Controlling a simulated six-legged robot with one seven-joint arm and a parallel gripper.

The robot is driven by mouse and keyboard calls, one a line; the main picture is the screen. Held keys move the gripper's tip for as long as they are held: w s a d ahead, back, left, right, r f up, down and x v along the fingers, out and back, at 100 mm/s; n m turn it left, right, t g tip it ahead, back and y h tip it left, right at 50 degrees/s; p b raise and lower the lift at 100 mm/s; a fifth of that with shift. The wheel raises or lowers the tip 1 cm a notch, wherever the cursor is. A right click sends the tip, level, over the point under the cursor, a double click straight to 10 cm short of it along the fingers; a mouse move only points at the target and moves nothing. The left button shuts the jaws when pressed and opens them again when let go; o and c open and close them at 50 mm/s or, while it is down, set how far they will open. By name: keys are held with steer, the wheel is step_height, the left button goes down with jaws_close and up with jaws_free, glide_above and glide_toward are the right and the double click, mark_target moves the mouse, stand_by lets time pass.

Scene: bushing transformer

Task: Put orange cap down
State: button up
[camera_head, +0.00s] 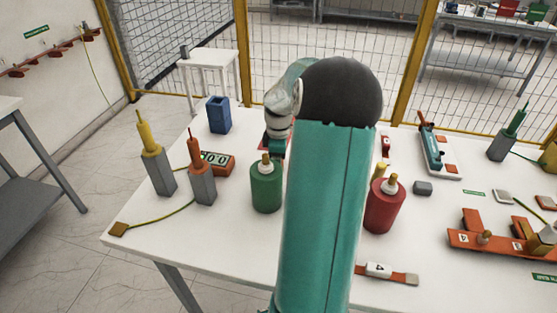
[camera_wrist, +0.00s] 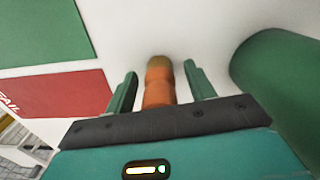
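In the wrist view, the orange cap (camera_wrist: 158,88) is an orange cylinder with a brownish end, close to the white table surface. My gripper (camera_wrist: 161,70) has its two green fingers on either side of the cap. A narrow gap shows between the cap and each finger, so the gripper looks open around it. I cannot tell whether the cap fully rests on the table. In the head view my teal arm covers the middle of the table, and the cap is hidden there.
A green cylinder (camera_wrist: 285,75) stands close right of my gripper; the head view also shows it (camera_head: 266,190). A red panel (camera_wrist: 62,108) and a green panel (camera_wrist: 38,35) lie left. A red cylinder (camera_head: 384,207) and orange-topped grey block (camera_head: 202,187) stand on the table (camera_head: 235,245).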

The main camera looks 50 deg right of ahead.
step_height(320, 180, up, 12)
steer(key=shift+r, duration=0.2)
steer(key=w+a+r+m+t+h, duration=0.1)
steer(key=a+r, duration=0.2)
steer(key=a, duration=0.8)
steer(key=w+a+r+m+t+h, duration=0.1)
steer(key=w+a+r, duration=0.15)
steer(key=a, duration=0.85)
steer(key=s+a+m+t+y, duration=0.1)
steer(key=s+a+m, duration=0.1)
steer(key=s+a, duration=0.3)
steer(key=s+a+f+m+t+y, duration=0.1)
steer(key=s+a, duration=0.5)
steer(key=a, duration=0.8)
steer(key=shift+a+m+t, duration=0.15)
steer(key=shift+m+t, duration=0.55)
steer(key=shift+t, duration=0.1)
